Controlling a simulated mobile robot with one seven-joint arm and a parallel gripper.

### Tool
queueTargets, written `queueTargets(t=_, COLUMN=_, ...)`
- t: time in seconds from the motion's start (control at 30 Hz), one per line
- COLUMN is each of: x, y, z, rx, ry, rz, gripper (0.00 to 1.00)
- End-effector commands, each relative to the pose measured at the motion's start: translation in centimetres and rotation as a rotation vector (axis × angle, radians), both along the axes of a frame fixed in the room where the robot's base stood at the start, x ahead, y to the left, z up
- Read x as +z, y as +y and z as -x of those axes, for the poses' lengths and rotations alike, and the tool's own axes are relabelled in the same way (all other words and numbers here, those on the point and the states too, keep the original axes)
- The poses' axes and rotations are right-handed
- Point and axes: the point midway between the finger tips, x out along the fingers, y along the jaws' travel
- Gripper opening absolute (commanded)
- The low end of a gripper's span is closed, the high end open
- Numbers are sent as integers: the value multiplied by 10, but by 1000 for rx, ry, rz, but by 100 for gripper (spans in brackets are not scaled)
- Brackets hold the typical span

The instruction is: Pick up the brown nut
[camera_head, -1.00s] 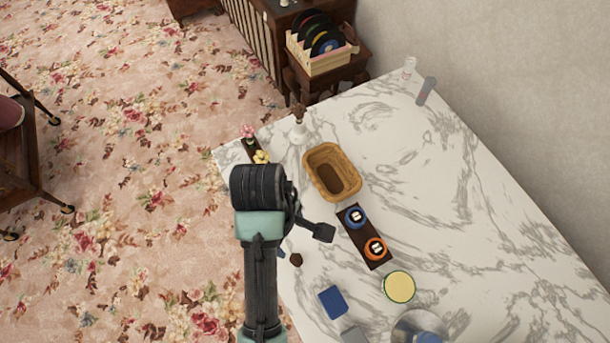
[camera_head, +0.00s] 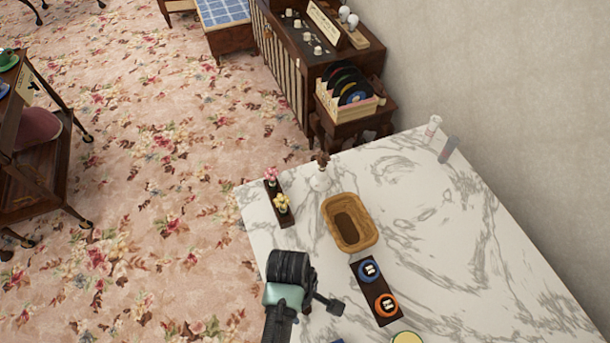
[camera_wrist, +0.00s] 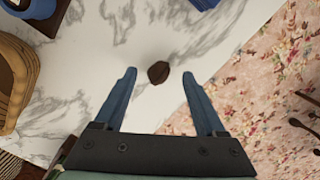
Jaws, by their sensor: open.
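The brown nut (camera_wrist: 158,72) is a small dark lump on the white marble table (camera_wrist: 75,100), in the upper middle of the wrist view. My gripper (camera_wrist: 158,76) is open, with its two blue fingers spread to the left and right of the nut. Neither finger visibly touches it, and the height of the fingers above the table is hard to tell. In the head view my wrist (camera_head: 290,268) is over the table's left part. The nut and fingertips cannot be made out there.
A wicker basket (camera_head: 327,222) and a dark board (camera_head: 379,288) with blue and orange round pieces lie on the table. A flower tray (camera_head: 270,199) is near the left edge. A blue object (camera_wrist: 203,3) is at the wrist view's top. The table edge drops to carpet.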

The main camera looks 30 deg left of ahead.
Motion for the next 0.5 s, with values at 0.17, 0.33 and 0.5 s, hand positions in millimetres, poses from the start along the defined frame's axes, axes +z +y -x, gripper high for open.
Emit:
queueTargets(t=0.17, x=-13, y=-2, z=0, rx=-2, ry=0, rz=-1, gripper=73)
queueTargets(t=0.33, x=-13, y=-2, z=0, rx=-2, ry=-1, rz=-2, gripper=73)
queueTargets(t=0.5, x=-13, y=-2, z=0, rx=-2, ry=-1, rz=-1, gripper=48)
